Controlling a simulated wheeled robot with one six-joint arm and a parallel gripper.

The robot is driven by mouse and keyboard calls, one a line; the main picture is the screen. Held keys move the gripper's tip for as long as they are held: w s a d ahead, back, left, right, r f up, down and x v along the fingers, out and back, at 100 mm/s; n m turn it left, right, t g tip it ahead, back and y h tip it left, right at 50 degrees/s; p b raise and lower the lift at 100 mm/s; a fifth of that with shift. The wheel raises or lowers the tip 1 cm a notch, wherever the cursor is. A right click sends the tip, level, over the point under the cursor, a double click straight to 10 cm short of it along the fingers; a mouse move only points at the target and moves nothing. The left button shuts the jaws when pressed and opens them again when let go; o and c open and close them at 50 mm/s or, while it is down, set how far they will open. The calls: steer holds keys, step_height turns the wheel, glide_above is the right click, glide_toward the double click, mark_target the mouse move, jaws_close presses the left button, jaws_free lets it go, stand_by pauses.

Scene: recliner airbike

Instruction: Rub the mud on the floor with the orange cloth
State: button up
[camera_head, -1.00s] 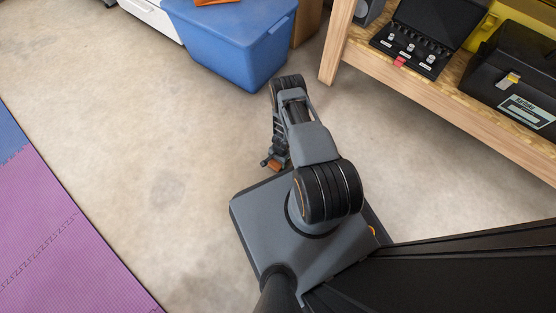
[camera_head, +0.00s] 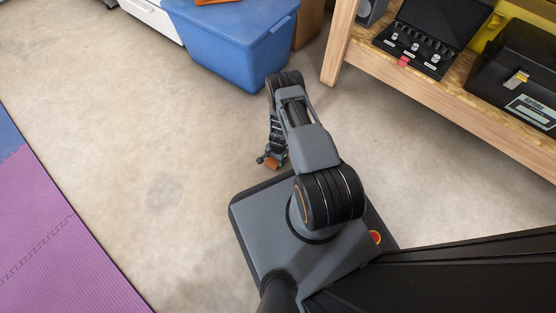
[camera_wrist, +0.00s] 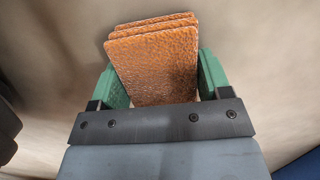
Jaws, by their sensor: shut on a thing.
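My gripper (camera_wrist: 160,80) is shut on the orange cloth (camera_wrist: 153,65), which is folded in layers between the two green fingers in the wrist view. In the head view the cloth (camera_head: 271,165) shows as a small orange piece low beside my base, partly hidden by the arm. Its height above the floor is hard to tell. A faint greyish smudge (camera_head: 162,193) on the floor, left of my gripper, may be the mud. No clear mud shows in the wrist view.
A purple mat (camera_head: 60,245) covers the lower left. A blue bin (camera_head: 235,45) and a wooden bench (camera_head: 440,105) carrying a black toolbox (camera_head: 520,75) stand at the back. The concrete floor (camera_head: 130,110) between mat and bin is clear.

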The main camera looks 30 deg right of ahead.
steer(key=shift+w+f, duration=0.2)
steer(key=shift+w, duration=0.55)
steer(key=shift+a+r+p, duration=0.2)
steer(key=shift+r+p, duration=0.5)
steer(key=shift+d+r+p, duration=0.15)
steer(key=shift+r+p, duration=0.45)
steer(key=shift+r, duration=0.2)
steer(key=shift+s+r, duration=0.1)
